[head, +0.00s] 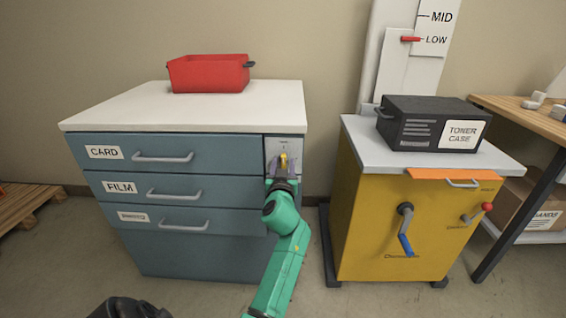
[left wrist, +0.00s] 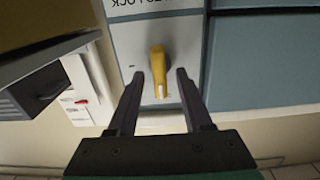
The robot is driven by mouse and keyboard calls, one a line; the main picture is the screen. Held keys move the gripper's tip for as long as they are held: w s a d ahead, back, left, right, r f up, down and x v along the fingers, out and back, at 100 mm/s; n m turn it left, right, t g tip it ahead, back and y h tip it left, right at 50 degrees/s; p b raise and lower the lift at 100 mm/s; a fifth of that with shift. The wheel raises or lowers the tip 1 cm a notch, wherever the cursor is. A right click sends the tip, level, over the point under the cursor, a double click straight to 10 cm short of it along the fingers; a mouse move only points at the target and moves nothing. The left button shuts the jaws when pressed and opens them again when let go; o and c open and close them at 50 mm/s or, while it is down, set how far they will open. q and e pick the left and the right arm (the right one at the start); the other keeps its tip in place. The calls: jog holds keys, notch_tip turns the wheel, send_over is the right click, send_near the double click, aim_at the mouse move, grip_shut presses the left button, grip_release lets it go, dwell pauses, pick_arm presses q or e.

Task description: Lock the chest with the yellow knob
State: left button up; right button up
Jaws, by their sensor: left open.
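The blue chest (head: 190,245) has drawers labelled CARD and FILM and a third whose label is hard to read. All its drawers look shut. A grey lock plate (head: 272,147) is at its top right front corner, with the yellow knob (head: 284,161) on it. In the left wrist view the yellow knob (left wrist: 157,70) points along the fingers, with a white mark at its tip. My left gripper (head: 283,172) is open, its fingers on either side of the knob, apart from it in the left wrist view (left wrist: 158,85). My right gripper is not in view.
A red bin (head: 209,74) sits on the chest's white top. A yellow cabinet (head: 365,230) with blue and red handles stands to the right, bearing a black toner case (head: 430,125). A wooden table (head: 520,112) is at far right. A floor gap separates chest and cabinet.

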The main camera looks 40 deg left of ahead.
pick_arm(q)
grip_shut()
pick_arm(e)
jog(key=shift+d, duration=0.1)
pick_arm(q)
jog(key=shift+m, duration=0.3)
jog(key=m, duration=0.3)
jog(key=shift+d+m, duration=0.1)
jog(key=shift+m, duration=0.2)
jog(key=m, duration=0.2)
jog(key=shift+m, duration=0.4)
jog(key=shift+w+d+m, duration=0.1)
jog(key=shift+m, duration=0.8)
jog(key=shift+m+p, duration=0.45)
jog(key=shift+m, duration=1.35)
jog(key=shift+f+m+p, duration=0.2)
jog(key=shift+m+p, duration=0.75)
jog(key=shift+m, duration=1.85)
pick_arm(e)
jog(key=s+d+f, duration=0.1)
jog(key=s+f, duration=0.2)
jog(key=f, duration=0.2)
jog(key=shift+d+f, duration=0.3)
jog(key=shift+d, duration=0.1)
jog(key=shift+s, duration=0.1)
